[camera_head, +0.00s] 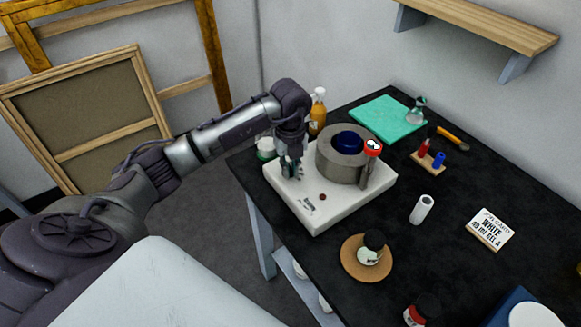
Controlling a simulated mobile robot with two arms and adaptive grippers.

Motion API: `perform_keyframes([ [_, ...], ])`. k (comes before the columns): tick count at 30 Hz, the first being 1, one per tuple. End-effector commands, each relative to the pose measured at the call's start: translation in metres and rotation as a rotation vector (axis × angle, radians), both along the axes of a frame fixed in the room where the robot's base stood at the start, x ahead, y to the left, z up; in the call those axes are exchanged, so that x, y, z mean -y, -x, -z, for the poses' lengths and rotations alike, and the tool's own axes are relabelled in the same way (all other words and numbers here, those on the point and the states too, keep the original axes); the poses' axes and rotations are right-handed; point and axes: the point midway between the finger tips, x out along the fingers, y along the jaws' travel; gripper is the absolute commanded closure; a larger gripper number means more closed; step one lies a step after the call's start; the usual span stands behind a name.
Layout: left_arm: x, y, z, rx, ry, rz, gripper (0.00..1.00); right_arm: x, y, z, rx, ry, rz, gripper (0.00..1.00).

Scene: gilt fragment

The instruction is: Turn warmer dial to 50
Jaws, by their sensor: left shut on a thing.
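The warmer is a white box (345,207) near the left edge of the black table, with a grey cylinder (338,165) on top and a dark blue pot (348,141) inside it. A small dark red spot (322,197) and dark markings (308,207) show on its top. My left gripper (291,172) points down over the left part of the warmer's top, shut on the dial, which its fingers mostly hide. The dial's setting cannot be read. My right gripper is not in view.
A red-topped thermometer-like stick (371,149) stands by the cylinder. The table's right middle has free room.

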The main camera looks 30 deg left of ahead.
Motion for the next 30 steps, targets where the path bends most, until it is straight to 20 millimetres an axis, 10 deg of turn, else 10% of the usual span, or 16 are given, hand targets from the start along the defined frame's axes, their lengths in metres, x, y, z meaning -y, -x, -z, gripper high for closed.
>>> perform_keyframes([
  [30,-0.012,0.005,0.001,0.004,-0.002,0.775,1.0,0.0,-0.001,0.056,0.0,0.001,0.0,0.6],
])
